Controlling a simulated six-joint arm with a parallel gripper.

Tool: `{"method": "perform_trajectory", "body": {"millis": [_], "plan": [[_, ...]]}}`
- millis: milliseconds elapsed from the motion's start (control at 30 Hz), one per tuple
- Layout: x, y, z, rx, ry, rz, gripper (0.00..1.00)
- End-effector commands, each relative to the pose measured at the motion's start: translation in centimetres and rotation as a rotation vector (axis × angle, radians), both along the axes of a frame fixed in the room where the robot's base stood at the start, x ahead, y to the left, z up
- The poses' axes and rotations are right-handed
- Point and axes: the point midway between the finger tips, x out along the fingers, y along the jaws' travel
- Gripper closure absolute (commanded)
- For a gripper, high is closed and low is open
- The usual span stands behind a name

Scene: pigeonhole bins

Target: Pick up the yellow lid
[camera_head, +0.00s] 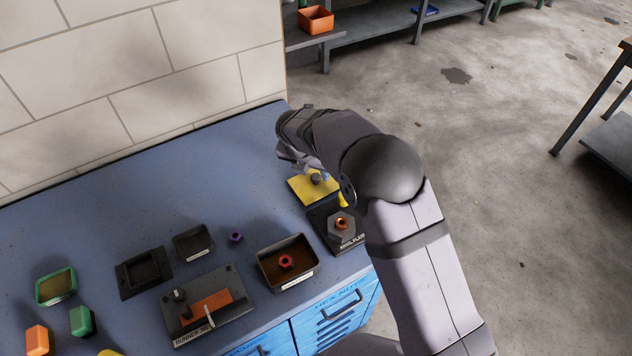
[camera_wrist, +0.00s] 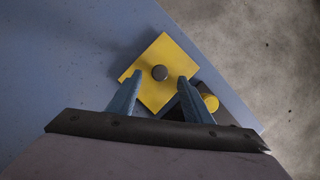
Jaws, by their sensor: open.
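The yellow lid (camera_head: 308,189) is a flat square plate with a dark round knob in its middle. It lies on the blue bench top near the far right edge. In the wrist view the yellow lid (camera_wrist: 153,91) is ahead of the fingers, with the knob beyond the fingertips. My gripper (camera_wrist: 158,80) is open and empty, with one blue finger toward each side of the lid. In the head view my arm hides part of the gripper (camera_head: 310,163), which is close to the lid. I cannot tell how high the fingertips are above it.
A dark plate (camera_head: 324,218) with a hex nut (camera_head: 341,224) is just in front of the lid. A yellow cylinder (camera_wrist: 210,103) is close to the right finger. A dark bin (camera_head: 268,266) and a black fixture (camera_head: 236,317) stand further left. The bench behind the lid is clear.

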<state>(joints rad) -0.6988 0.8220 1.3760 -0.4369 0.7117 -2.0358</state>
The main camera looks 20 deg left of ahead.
Motion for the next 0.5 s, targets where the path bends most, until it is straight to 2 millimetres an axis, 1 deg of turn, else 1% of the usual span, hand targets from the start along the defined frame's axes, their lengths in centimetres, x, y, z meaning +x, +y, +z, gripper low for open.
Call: {"method": "perform_trajectory", "body": {"millis": [233, 367, 500], "plan": [[1.0, -0.2, -2.7, -0.002, 0.003, -0.002, 0.54], [1.4, -0.2, -3.6, 0.0, 0.001, -0.001, 0.54], [1.5, -0.2, -3.8, -0.001, 0.0, -0.001, 0.54]]}}
